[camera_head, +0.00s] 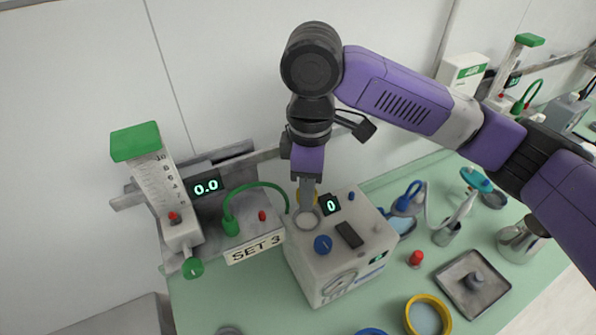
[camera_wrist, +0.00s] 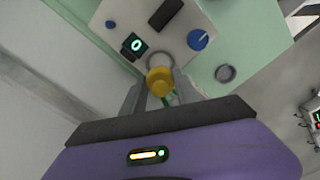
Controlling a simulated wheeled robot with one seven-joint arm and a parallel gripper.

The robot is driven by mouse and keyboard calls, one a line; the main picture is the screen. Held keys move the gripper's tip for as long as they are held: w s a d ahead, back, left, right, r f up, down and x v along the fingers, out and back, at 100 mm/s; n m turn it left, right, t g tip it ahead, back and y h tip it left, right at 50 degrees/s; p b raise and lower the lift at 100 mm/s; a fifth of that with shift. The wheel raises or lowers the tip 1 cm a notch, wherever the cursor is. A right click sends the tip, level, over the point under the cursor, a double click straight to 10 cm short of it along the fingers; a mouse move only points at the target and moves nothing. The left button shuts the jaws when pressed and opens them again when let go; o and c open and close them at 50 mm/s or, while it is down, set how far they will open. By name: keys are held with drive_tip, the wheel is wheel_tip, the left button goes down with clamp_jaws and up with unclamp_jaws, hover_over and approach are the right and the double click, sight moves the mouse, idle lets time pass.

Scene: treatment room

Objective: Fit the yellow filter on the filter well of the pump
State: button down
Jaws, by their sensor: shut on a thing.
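The pump (camera_head: 306,260) is a white box on the green bench, with a small display reading 0, a dark slot and a blue knob on top. Its round filter well (camera_head: 307,220) is a pale ring at the top left; in the wrist view part of the well's rim (camera_wrist: 158,58) shows behind the filter. My gripper (camera_head: 307,207) points down over that corner. It is shut on the yellow filter (camera_wrist: 160,82), which sits between the fingertips in the wrist view. The filter is mostly hidden by the fingers in the head view. I cannot tell whether it touches the well.
A yellow-rimmed ring (camera_head: 428,316) and part of a blue ring lie at the front. A grey tray (camera_head: 473,283), a red-topped item (camera_head: 416,259) and metal cups stand to the right. A green hose (camera_head: 255,187) and a SET 3 sign (camera_head: 256,247) are close left of the pump.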

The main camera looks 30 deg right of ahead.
sight(307, 221)
drive_tip(key=shift+f, duration=0.85)
drive_tip(key=shift+f+b, duration=1)
drive_tip(key=shift+f, duration=0.05)
drive_tip(key=shift+s+r+p, duration=0.1)
drive_tip(key=shift+p, duration=0.4)
drive_tip(key=shift+f+b, duration=0.65)
drive_tip(key=shift+f, duration=0.8)
idle(0.7)
